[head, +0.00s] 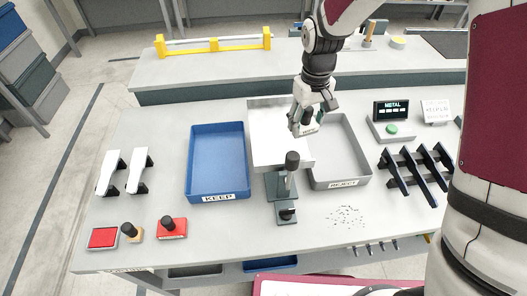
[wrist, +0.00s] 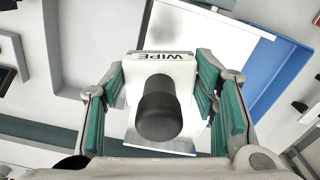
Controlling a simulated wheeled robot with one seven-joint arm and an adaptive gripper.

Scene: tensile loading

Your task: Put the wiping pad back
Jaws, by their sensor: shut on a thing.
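The wiping pad (wrist: 165,68) is a white block marked WIPE with a black knob (wrist: 158,108) on top, seen in the wrist view. My gripper (wrist: 160,105) is shut on it, with a green-lined finger on either side. In the head view my gripper (head: 304,118) hangs above the table with the pad (head: 305,129), over the right edge of a white panel and close to the grey REJECT tray. The pad's underside is hidden.
The white panel (head: 268,140) stands behind a dark press (head: 284,190). The blue KEEP tray (head: 217,130) is left, the REJECT tray (head: 356,165) right. Dark crumbs (head: 345,216) lie at front right. A black rack (head: 405,172) and METAL display (head: 391,108) stand right.

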